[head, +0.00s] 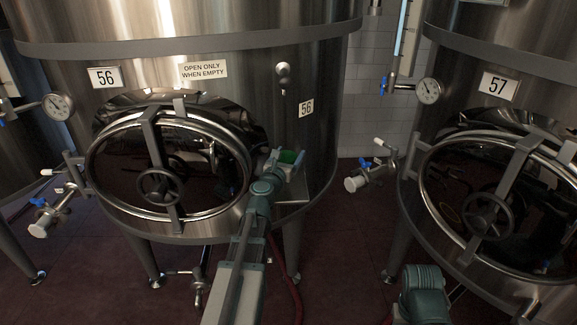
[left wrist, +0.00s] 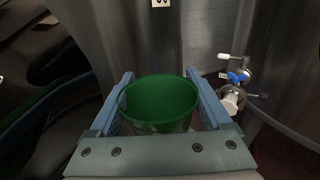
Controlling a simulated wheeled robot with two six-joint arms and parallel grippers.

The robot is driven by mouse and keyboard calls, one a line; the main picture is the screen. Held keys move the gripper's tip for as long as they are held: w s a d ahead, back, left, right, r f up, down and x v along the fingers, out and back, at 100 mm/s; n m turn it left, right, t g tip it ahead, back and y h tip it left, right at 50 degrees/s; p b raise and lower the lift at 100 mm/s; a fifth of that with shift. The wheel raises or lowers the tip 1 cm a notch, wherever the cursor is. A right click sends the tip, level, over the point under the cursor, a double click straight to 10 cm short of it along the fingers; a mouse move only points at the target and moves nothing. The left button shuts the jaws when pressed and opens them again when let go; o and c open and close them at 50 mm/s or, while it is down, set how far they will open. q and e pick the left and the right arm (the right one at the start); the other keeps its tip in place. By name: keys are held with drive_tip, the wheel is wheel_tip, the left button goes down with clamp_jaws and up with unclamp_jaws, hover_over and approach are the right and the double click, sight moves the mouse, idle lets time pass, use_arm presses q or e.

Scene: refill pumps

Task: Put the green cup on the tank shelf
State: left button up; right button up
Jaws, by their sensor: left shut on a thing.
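The green cup (head: 287,157) is between the fingers of my left gripper (head: 284,158), in front of tank 56. In the left wrist view the cup (left wrist: 160,103) shows its green inside and round rim, upright between the two fingers of the gripper (left wrist: 160,88). The gripper is shut on it. The tank shelf (head: 294,194), a small grey metal plate on the front of tank 56, is below the gripper in the head view, partly hidden by my arm. My right gripper does not show.
Tank 56's round hatch (head: 168,172) with its handwheel is close to the left of my arm. A valve with a blue handle (head: 362,174) stands out to the right. Tank 57 (head: 497,150) is at the right. Dark red floor lies below.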

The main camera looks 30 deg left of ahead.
use_arm(q)
wheel_tip(320, 180, down, 4)
drive_tip(key=b, duration=0.3)
drive_tip(key=shift+r, duration=0.2)
drive_tip(key=shift+a+f, duration=0.1)
drive_tip(key=shift+a, duration=0.05)
drive_tip(key=shift+f, duration=0.15)
drive_tip(key=o, duration=1.1)
drive_tip(key=shift+r, duration=0.2)
